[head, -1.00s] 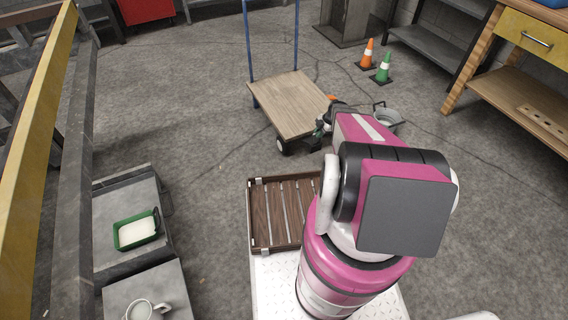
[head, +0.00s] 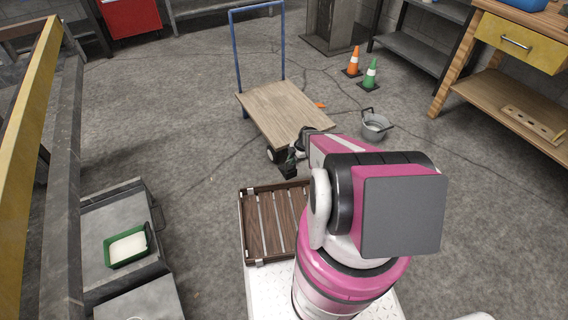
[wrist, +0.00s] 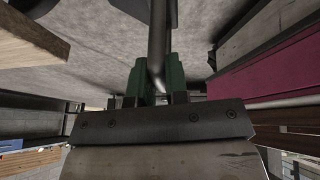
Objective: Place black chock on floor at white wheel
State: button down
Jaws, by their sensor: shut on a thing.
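The wooden-decked trolley (head: 285,112) with a blue handle stands ahead of me. Its near-corner wheel (head: 271,155) is white with a dark tyre. My gripper (head: 294,157) is just right of that wheel, partly hidden by my arm. It is shut on the black chock (head: 287,171), which shows as a small dark shape close to the floor, right of and slightly nearer than the wheel. I cannot tell whether it touches floor or wheel. In the wrist view my gripper's green fingers (wrist: 156,84) close around a dark round bar (wrist: 157,42) with a dark body beyond.
A brown slatted crate (head: 270,222) sits at my front. Orange (head: 353,62) and green (head: 370,74) cones stand farther back. Floor left of the trolley is clear.

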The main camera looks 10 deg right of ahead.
aim_at(292, 169)
notch_tip(292, 169, down, 8)
jog(key=shift+r, duration=0.1)
jog(key=shift+w+a, duration=0.4)
jog(key=shift+w, duration=0.9)
jog(key=shift+w+a, duration=0.4)
jog(key=shift+w, duration=0.95)
jog(key=shift+w+a, duration=0.4)
jog(key=shift+w, duration=0.9)
jog(key=shift+s+f, duration=0.15)
jog(key=shift+f, duration=0.5)
jog(key=c, duration=1.1)
grip_release()
